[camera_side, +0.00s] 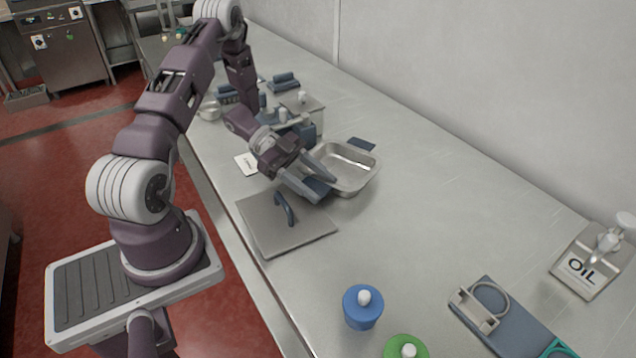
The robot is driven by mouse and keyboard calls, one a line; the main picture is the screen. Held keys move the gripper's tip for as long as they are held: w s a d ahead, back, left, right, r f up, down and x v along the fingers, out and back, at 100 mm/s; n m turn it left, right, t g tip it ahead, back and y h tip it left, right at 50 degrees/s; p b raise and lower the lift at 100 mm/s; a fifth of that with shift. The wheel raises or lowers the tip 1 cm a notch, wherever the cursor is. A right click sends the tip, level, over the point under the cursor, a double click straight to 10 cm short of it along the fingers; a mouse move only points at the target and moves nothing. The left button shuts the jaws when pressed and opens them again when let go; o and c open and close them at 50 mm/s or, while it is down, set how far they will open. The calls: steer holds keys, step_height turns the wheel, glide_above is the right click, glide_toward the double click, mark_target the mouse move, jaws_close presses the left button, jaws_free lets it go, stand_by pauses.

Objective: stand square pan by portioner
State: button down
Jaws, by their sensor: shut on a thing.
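The square pan (352,172) is a shallow metal pan with dark blue tabs on its far and near sides. It is near the middle of the counter, open side up. My gripper (312,186) reaches it from the left and is shut on the near blue tab. The fingers partly hide that tab and the pan's near edge. I cannot tell whether the pan's base touches the counter. A boxy metal and blue device (303,107), possibly the portioner, stands behind my gripper and is partly hidden by my arm.
A flat metal lid (262,228) with a blue handle lies in front of the pan. A blue jar (363,307), a green-topped item (405,347) and an oil dispenser (592,262) stand nearer the camera. The counter (450,215) right of the pan is clear.

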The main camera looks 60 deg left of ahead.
steer(key=shift+f, duration=0.2)
steer(key=c, duration=0.6)
jaws_free()
